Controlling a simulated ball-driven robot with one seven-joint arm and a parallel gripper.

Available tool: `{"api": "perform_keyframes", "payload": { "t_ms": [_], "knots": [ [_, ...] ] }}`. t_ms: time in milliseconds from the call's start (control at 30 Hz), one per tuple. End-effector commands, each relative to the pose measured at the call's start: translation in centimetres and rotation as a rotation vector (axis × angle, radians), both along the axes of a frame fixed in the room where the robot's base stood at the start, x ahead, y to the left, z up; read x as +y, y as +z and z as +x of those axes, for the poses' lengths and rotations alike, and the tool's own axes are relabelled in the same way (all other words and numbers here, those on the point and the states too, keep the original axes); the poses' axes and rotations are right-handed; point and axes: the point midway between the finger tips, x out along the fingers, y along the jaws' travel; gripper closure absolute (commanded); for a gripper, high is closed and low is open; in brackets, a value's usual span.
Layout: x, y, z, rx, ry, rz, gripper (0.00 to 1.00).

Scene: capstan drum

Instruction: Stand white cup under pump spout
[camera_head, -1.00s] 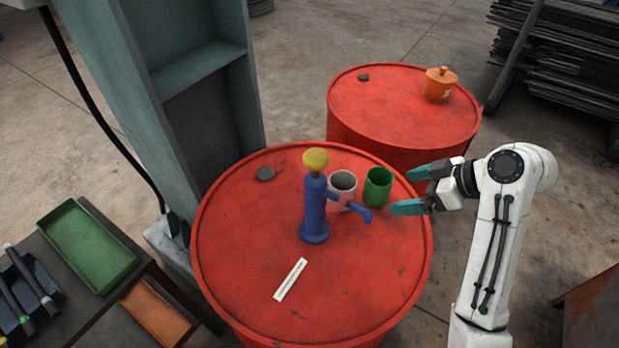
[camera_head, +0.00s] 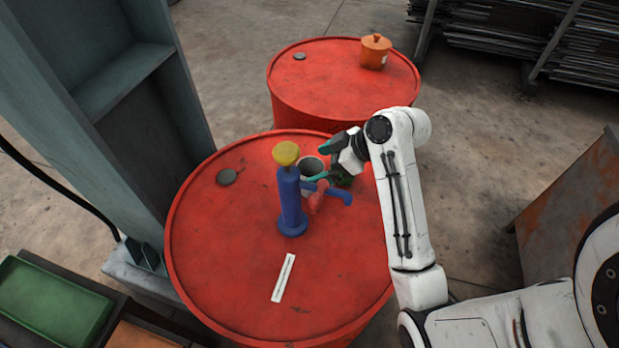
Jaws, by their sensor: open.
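The white cup (camera_head: 308,166) stands on the near red drum, just behind the blue pump (camera_head: 290,203) with its yellow knob. The pump's spout (camera_head: 335,193) points right and passes in front of the cup. A pinkish-red shape (camera_head: 316,199) shows at the spout; I cannot tell whether it is part of the cup. My gripper (camera_head: 322,163) is open, coming from the right. One teal finger is at the cup's far right, the other crosses its near right side. I cannot tell whether the fingers are around or above the cup. The green cup (camera_head: 343,181) is mostly hidden behind my gripper.
The near red drum (camera_head: 220,255) carries a white strip (camera_head: 283,277) in front of the pump and a dark cap (camera_head: 227,177). A second red drum (camera_head: 325,75) behind holds an orange pot (camera_head: 375,51). A grey steel column (camera_head: 150,120) stands left.

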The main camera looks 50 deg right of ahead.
Motion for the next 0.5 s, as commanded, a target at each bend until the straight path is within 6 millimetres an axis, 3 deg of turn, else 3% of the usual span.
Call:
{"api": "perform_keyframes", "payload": {
  "t_ms": [233,500],
  "knots": [
    [1.0,-2.3,2.4,0.003,-0.001,0.003,0.01],
    [1.2,-3.0,3.0,0.001,-0.001,0.0,0.01]
  ]
}}
